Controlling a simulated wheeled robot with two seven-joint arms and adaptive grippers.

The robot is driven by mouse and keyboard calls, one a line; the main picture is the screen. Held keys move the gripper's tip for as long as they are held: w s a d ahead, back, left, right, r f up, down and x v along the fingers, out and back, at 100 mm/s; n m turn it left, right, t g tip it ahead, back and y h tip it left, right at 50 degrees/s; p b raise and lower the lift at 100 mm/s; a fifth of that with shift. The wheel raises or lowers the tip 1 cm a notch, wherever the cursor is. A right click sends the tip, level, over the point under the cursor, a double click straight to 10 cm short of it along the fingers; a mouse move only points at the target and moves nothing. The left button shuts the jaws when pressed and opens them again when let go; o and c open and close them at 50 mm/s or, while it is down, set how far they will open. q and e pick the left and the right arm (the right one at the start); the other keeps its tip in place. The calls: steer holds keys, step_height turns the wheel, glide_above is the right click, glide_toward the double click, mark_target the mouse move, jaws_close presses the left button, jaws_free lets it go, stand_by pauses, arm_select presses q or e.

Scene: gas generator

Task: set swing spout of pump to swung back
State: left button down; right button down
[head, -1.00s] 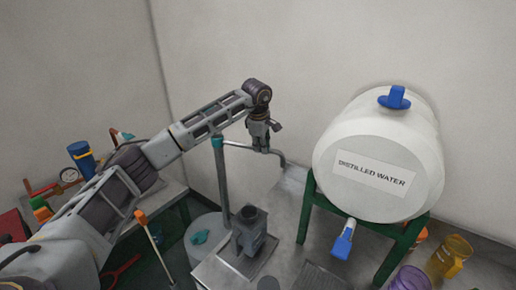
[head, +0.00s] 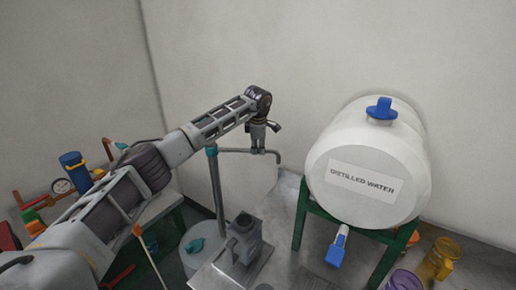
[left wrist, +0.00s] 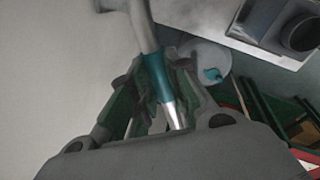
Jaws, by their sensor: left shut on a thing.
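The pump's upright grey pipe (head: 217,190) stands left of centre in the head view, with a teal collar (head: 211,150) at its top. The thin swing spout (head: 236,150) runs right from the collar, and its bent-down end (head: 279,158) is near the back wall. My left gripper (head: 259,151) is shut on the spout from above, just short of the bend; its fingers hide the gripped stretch. My right gripper is not in view.
A white distilled water tank (head: 368,165) on a green stand (head: 300,215) is to the right.

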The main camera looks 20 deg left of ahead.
arm_select(q)
steer(key=shift+w+a+r, duration=0.1)
steer(key=shift+r, duration=0.05)
steer(key=c, duration=1.8)
jaws_free()
steer(key=o, duration=0.4)
steer(key=shift+w, duration=0.1)
steer(key=shift+o, duration=0.2)
steer(key=v, duration=1.1)
steer(key=shift+s+r, duration=0.2)
steer(key=shift+r, duration=0.1)
